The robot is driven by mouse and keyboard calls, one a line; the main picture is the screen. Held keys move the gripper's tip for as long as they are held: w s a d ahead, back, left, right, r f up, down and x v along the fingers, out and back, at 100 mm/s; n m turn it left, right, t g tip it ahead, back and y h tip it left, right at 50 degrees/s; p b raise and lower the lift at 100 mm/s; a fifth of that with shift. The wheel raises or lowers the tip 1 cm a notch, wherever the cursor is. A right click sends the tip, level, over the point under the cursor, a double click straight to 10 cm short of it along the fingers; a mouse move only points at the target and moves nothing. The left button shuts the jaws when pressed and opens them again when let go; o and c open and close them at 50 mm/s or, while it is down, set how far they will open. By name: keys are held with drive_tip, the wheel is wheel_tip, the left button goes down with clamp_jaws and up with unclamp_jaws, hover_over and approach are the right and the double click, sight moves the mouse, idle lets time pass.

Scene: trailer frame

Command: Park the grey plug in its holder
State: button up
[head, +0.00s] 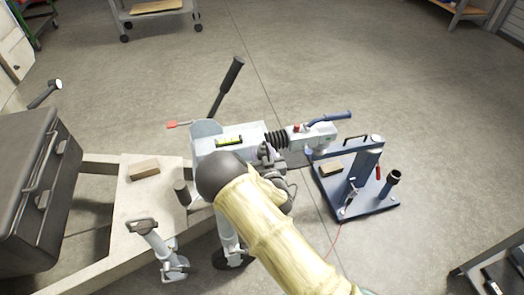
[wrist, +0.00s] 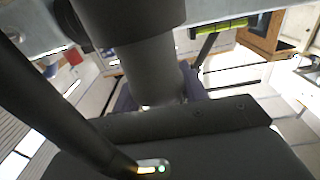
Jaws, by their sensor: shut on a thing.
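My gripper (head: 268,158) is beside the light-grey drawbar, just behind the black bellows, partly hidden by my own arm. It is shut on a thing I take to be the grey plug. In the wrist view a thick dark-grey cylinder with a wider collar, likely the plug (wrist: 148,68), stands close to the gripper's dark body. The fingertips are not clear there. In the head view the plug cannot be made out. I cannot tell for sure which part is the holder. A short dark upright cylinder (head: 182,192) stands on the frame, left of my arm.
The drawbar carries a green level (head: 229,141), a black lever (head: 227,86) and a blue-handled coupling (head: 318,130). A blue stand (head: 375,205) with a black cup (head: 392,180) is at right. A dark box (head: 35,180) and jack (head: 160,245) are at left. Open floor lies beyond.

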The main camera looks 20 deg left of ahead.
drive_tip(key=shift+f+b, duration=0.65)
drive_tip(key=shift+f, duration=0.4)
drive_tip(key=o, duration=1.1)
drive_tip(key=shift+o, duration=0.2)
drive_tip(key=shift+s, duration=0.1)
drive_tip(key=p+v, duration=0.2)
drive_tip(key=v, duration=1.5)
drive_tip(key=shift+s, duration=0.25)
drive_tip(key=shift+w, duration=0.25)
